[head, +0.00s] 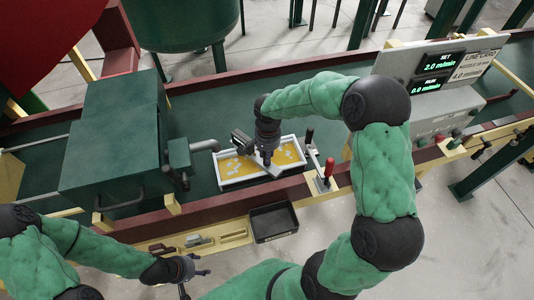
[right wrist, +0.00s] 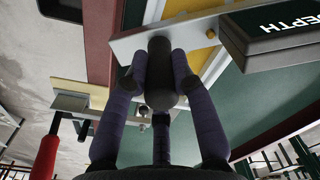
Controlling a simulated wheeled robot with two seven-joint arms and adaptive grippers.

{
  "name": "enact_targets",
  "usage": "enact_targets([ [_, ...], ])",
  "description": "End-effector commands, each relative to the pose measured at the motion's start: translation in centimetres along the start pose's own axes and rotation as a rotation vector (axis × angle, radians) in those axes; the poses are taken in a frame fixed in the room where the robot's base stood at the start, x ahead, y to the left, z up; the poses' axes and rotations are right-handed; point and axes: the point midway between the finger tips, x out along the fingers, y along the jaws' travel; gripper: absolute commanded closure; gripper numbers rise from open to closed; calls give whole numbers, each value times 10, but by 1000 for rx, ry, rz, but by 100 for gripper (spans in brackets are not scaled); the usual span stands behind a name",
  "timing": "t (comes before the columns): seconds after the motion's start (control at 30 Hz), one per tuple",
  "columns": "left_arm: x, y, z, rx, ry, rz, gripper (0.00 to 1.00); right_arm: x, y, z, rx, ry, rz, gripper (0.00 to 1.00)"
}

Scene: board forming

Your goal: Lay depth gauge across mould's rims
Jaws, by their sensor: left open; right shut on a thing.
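The mould (head: 236,183) is a shallow white-rimmed tray on the green belt, with yellow and pale patches inside; its rim also shows in the right wrist view (right wrist: 216,66). The depth gauge (head: 241,141) has a dark display box marked DEPTH (right wrist: 284,28), a grey bar and a dark round grip. My right gripper (head: 267,154) is shut on that grip, over the mould. The bar lies over part of the mould; I cannot tell whether it touches the rims. My left gripper (head: 192,274) is open and empty near the front, away from the mould.
A dark green machine housing (head: 115,140) stands left of the mould. A red-handled clamp (head: 327,172) is close on its right. A black tray (head: 273,222) and small tools (head: 197,240) lie on the front ledge. A control panel (head: 440,75) stands at right.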

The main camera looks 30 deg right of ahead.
Motion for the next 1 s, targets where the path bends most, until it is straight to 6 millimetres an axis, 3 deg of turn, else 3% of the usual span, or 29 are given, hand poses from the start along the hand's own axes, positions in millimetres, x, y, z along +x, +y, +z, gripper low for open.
enact_targets([
  [0.67,5,-2,0,0,0,0,40,5,0,-1,1,2,-2,100],
  [0.7,4,-2,0,0,0,0,40,4,0,-1,1,2,-2,63],
  [0.77,4,-2,0,0,0,0,40,4,0,-1,1,2,-2,47],
  [1.0,4,-2,0,0,0,0,40,4,0,0,0,1,-1,47],
])
